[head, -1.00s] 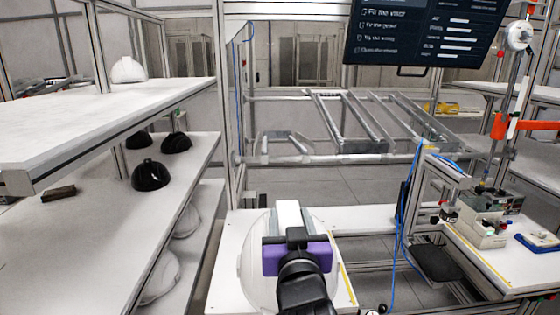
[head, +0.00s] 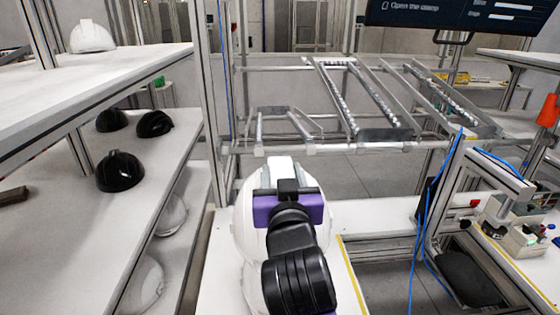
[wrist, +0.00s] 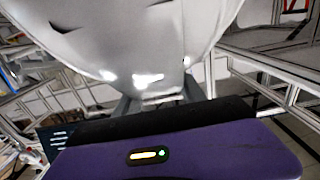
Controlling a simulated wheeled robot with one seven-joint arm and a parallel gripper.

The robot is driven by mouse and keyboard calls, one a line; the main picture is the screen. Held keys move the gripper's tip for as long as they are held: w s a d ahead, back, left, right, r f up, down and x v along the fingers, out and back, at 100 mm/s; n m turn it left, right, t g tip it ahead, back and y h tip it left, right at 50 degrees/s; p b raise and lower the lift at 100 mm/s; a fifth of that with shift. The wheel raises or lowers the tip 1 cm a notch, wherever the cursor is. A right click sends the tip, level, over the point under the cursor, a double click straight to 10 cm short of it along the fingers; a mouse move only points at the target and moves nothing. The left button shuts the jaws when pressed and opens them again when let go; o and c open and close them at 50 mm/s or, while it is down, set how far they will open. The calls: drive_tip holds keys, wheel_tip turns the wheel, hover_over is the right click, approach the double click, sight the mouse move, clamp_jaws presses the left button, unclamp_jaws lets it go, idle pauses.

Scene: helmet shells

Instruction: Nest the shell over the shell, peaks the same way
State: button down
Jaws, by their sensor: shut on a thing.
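My gripper (head: 286,186) is purple and black and is shut on a white helmet shell (head: 247,212), over the white bench at the centre of the head view. The held shell fills the top of the wrist view (wrist: 130,45), in front of the jaws (wrist: 158,98). Below it in the head view, a second white rounded surface (head: 250,268) shows partly behind my arm. It looks like another shell on the bench. My arm hides much of both, so I cannot tell whether they touch or which way the peaks point.
A white helmet (head: 92,36) stands on the upper left shelf (head: 130,68). Black helmets (head: 120,171) sit on the shelf below, and pale shells (head: 147,283) lie lower. A metal roller rack (head: 360,100) stands behind the bench (head: 375,215). Blue cables (head: 428,225) hang at the right.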

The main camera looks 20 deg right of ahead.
drive_tip(key=shift+w+r, duration=0.1)
idle(0.4)
wheel_tip(320, 180, down, 12)
drive_tip(key=b, duration=1)
drive_tip(key=shift+r, duration=0.2)
drive_tip(key=shift+f+b, duration=1.4)
drive_tip(key=shift+f, duration=0.2)
idle(0.4)
drive_tip(key=c, duration=0.6)
unclamp_jaws()
drive_tip(key=shift+f, duration=0.15)
drive_tip(key=b+v, duration=0.1)
drive_tip(key=v, duration=0.7)
